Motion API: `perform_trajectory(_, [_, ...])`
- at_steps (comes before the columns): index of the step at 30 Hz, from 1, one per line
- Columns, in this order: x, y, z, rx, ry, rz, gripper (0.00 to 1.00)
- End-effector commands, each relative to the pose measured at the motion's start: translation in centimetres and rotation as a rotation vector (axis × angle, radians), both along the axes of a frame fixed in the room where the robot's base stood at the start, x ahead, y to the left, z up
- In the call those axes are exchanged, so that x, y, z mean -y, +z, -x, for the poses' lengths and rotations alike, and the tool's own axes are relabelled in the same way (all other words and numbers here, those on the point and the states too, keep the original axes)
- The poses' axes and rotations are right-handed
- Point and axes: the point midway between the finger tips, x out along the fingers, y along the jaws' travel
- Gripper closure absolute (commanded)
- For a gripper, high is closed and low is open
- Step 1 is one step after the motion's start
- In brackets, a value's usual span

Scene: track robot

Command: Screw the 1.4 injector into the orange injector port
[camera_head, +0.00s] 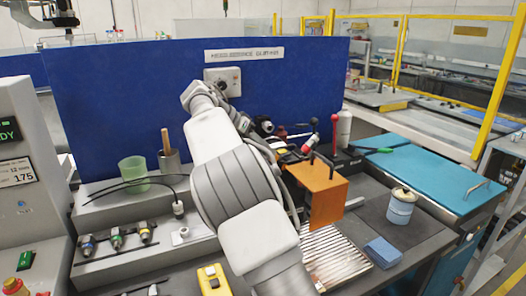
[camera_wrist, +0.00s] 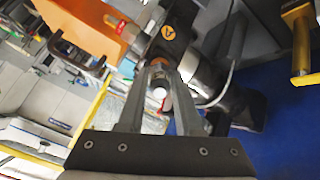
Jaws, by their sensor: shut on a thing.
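In the wrist view, my gripper (camera_wrist: 160,82) is shut on a small silver cylindrical piece with a white end, which I take to be the injector (camera_wrist: 158,92). Any size marking on it is not readable. The far end of the injector points at a dark block with an orange round mark (camera_wrist: 168,32). A small orange-brown ring, perhaps the orange injector port (camera_wrist: 156,64), shows just past the fingertips. I cannot tell whether the injector touches it or sits in it. In the head view, my arm hides the gripper and the injector.
An orange plate (camera_head: 322,203) stands beside the work spot, with red-knobbed levers (camera_head: 334,119) behind. Several injectors with coloured rings (camera_head: 117,240) sit on a grey rack at left. A blue panel (camera_head: 130,90) rises behind.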

Motion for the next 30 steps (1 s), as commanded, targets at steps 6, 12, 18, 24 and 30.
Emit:
perform_trajectory(6, [0.02, -0.18, 0.0, 0.037, -0.042, -0.015, 1.0])
perform_trajectory(12, [0.07, -0.26, -0.01, 0.201, -0.219, -0.083, 1.0])
perform_trajectory(18, [0.05, -0.28, -0.03, 0.367, -0.399, -0.153, 1.0])
perform_trajectory(24, [0.07, -0.27, -0.02, 0.532, -0.578, -0.221, 1.0])
perform_trajectory(30, [0.09, -0.13, -0.04, 0.662, -0.717, -0.276, 1.0])
